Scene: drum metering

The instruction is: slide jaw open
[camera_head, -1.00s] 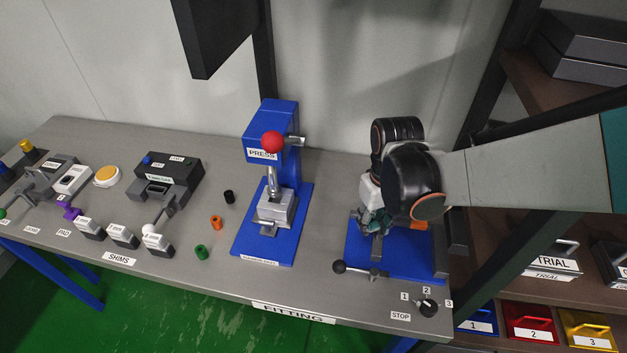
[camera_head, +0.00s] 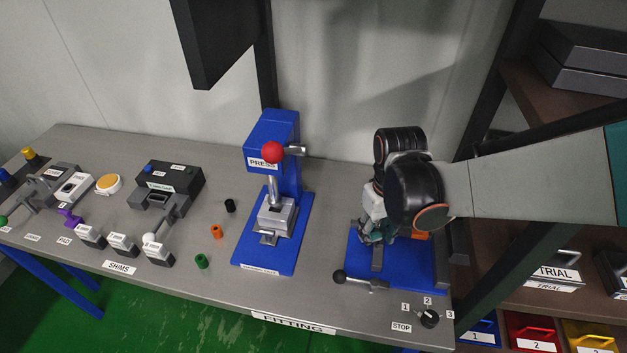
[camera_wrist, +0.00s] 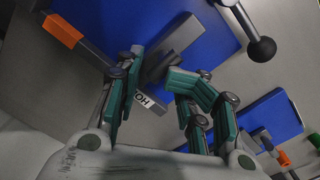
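The slide jaw fixture is a blue base plate (camera_head: 415,272) at the right end of the bench, with grey metal parts. A grey bar of it (camera_wrist: 180,36) runs between my fingers in the wrist view. A lever with a black ball knob (camera_head: 339,276) lies at the plate's front left; the knob also shows in the wrist view (camera_wrist: 262,49). My gripper (camera_head: 374,238) is low over the left part of the plate. In the wrist view my gripper's fingers (camera_wrist: 155,72) are apart, one on each side of the grey bar. Whether they touch it is unclear. A partly hidden white label lies between them.
A blue press (camera_head: 272,150) with a red ball stands to the left. An orange-ended bar (camera_wrist: 62,30) lies beside my left finger in the wrist view. A rotary knob (camera_head: 430,318) marked 1, 2, 3 sits at the front right. Small coloured rings lie left of the press.

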